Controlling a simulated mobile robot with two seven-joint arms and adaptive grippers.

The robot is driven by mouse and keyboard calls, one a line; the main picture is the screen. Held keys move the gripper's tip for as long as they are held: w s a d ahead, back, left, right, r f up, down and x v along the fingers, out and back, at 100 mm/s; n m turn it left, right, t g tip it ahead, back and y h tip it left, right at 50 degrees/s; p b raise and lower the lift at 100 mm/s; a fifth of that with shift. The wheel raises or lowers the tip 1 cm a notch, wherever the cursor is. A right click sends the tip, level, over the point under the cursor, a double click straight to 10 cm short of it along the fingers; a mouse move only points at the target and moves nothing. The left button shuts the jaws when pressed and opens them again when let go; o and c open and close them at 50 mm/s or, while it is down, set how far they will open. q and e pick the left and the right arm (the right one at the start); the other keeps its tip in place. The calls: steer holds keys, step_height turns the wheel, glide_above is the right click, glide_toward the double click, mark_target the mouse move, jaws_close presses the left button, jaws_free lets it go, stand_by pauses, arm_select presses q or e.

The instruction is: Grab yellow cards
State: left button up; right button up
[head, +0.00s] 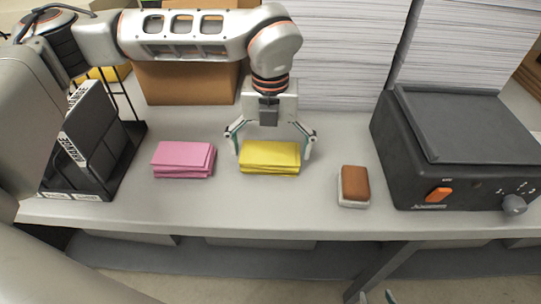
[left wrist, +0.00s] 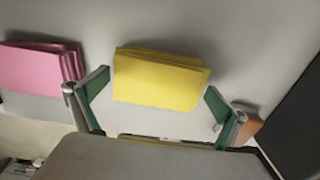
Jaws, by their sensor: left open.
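A stack of yellow cards (head: 269,157) lies on the grey table in the middle of the head view. My left gripper (head: 272,148) is over it, pointing down, with one finger on each side of the stack. The gripper is open and its fingers appear apart from the cards. In the left wrist view the yellow cards (left wrist: 160,80) lie between the two green-padded fingers (left wrist: 155,105), a little ahead of them. At the bottom edge of the head view, a small part of my right gripper (head: 377,297) shows; its jaw state is unclear.
Pink cards (head: 183,159) lie left of the yellow stack. A brown-and-white block (head: 354,185) lies to the right. A black laminator-like machine (head: 455,150) stands at the right, a black rack (head: 95,150) at the left. Paper stacks (head: 345,50) and a cardboard box (head: 188,82) stand behind.

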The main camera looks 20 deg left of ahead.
arm_select(q)
steer(key=shift+f, duration=0.1)
steer(key=c, duration=1.3)
